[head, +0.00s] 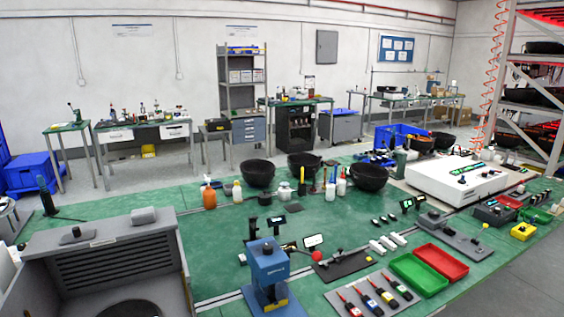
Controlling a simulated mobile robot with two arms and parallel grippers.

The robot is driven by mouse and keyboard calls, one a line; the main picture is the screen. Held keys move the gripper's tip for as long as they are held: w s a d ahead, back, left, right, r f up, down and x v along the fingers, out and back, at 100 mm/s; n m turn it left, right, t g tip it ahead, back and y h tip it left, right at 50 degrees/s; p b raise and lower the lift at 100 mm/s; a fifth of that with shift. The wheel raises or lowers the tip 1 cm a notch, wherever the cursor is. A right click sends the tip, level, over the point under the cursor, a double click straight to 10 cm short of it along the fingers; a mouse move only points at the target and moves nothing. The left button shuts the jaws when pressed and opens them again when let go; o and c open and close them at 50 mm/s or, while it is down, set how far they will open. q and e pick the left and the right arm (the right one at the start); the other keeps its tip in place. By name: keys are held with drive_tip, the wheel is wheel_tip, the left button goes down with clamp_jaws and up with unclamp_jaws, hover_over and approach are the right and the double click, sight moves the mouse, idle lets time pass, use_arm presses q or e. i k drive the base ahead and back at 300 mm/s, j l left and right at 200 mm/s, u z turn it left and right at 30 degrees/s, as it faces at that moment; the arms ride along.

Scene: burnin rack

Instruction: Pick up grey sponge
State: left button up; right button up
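A light grey rounded block (143,215), which looks like the grey sponge, lies on the top rear ledge of a dark grey open-topped housing (172,245) at the lower left. Its upper side is clear and nothing touches it from above. Neither of my grippers shows in the head view.
A grey plate with a knob (76,236) sits left of the block on the same ledge. A blue press (270,270) stands right of the housing. Bottles, black bowls (258,174), red and green trays (419,274) and tools crowd the green bench (215,225). Bare bench lies behind the housing.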

sight(140, 217)
drive_tip(key=u, duration=0.8)
